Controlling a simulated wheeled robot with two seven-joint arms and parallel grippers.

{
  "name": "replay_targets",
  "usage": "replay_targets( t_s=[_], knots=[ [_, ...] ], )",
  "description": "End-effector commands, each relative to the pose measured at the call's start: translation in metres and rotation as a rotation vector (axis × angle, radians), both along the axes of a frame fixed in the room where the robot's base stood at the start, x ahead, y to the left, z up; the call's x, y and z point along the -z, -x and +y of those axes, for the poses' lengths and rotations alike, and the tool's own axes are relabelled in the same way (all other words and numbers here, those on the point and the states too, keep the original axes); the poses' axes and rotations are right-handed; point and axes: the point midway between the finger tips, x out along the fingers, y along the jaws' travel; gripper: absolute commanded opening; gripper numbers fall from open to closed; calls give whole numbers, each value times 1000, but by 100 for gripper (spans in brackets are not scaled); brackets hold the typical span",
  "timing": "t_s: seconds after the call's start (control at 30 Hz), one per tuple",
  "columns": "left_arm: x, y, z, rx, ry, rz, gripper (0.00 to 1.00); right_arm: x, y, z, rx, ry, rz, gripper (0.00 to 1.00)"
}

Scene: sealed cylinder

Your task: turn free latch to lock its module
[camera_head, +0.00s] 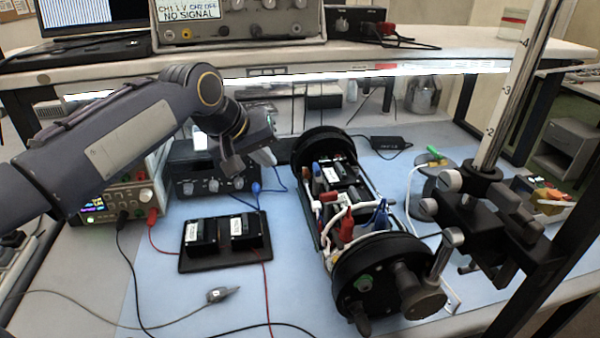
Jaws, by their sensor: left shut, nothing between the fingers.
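The open cylinder frame (325,232) lies on the blue mat, with a black round end plate (318,146) at the far end and another (378,280) at the near end. Dark modules (343,178) sit between the plates. White lever-like parts (330,197), a red part (347,229) and a blue part (380,214) show among them. I cannot tell which is the free latch or how it is turned. My left gripper (265,157) is shut and empty, above the mat just left of the far end plate, apart from the cylinder. My right gripper is out of view.
A black tray with two labelled blocks (208,262) lies left of the cylinder. Power supplies (212,180) stand behind it. A metal post with a black clamp (487,205) stands close on the right. Loose cables cross the mat. A shelf edge (290,62) runs behind.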

Motion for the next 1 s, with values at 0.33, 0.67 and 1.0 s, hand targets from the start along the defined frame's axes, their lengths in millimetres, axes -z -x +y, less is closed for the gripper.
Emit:
replay_targets(
  t_s=[0.33,0.67,1.0],
  knots=[
    [42,-24,-18,1,-1,6,0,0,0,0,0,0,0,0],
    [78,-52,-52,4,0,0,0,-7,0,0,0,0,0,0],
    [80,-58,-74,0,0,0,0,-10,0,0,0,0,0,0]
  ],
)
